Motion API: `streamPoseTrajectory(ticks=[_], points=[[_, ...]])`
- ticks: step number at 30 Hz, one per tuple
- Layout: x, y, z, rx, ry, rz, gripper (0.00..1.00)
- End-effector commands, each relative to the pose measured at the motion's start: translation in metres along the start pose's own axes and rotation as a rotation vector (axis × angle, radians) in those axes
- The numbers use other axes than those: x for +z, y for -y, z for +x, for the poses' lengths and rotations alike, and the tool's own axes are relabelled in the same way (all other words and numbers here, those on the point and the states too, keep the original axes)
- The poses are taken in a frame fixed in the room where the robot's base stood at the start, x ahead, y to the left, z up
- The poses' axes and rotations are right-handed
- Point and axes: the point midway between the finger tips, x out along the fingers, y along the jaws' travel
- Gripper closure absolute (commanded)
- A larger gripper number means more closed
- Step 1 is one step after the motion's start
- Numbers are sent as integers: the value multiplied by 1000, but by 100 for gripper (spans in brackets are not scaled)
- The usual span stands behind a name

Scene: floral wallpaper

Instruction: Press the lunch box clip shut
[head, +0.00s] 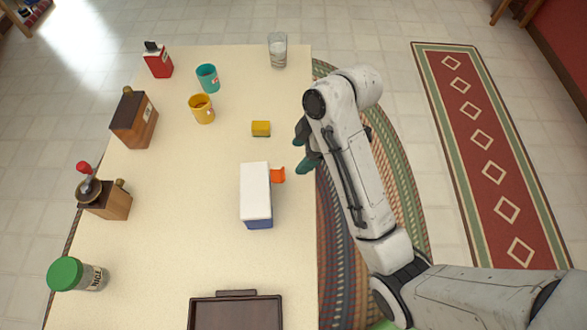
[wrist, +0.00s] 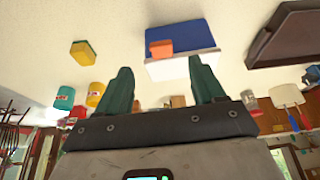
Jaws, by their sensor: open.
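The lunch box (head: 256,190) stands on the table near its right edge, with a white lid and a blue body. Its orange clip (head: 277,175) juts out from the right side near the lid, standing away from the wall. In the wrist view the clip (wrist: 161,48) shows against the blue body (wrist: 190,36) and white lid edge. My gripper (head: 302,148) is open and empty, to the right of and slightly beyond the clip, apart from it. In the wrist view the green fingers (wrist: 160,72) point toward the box, with the clip between their directions.
A yellow sponge (head: 261,129) lies beyond the box. A dark tray (head: 236,312) is at the near edge. A yellow mug (head: 202,110), teal mug (head: 207,78) and glass (head: 278,50) stand farther back. A grinder (head: 106,198) and green-lidded jar (head: 77,274) are left. The table between is clear.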

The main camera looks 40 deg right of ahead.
Motion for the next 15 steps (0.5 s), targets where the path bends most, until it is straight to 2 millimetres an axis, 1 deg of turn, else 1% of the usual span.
streamPoseTrajectory(ticks=[1, 4, 9, 12, 15], points=[[2, 0, 13, 0, 0, -1, 32], [1, 1, 24, -5, 2, 2, 32], [0, 1, 55, -5, 1, 0, 32], [0, 1, 70, -4, 2, 1, 32], [0, 0, 81, -3, 1, 1, 32]])
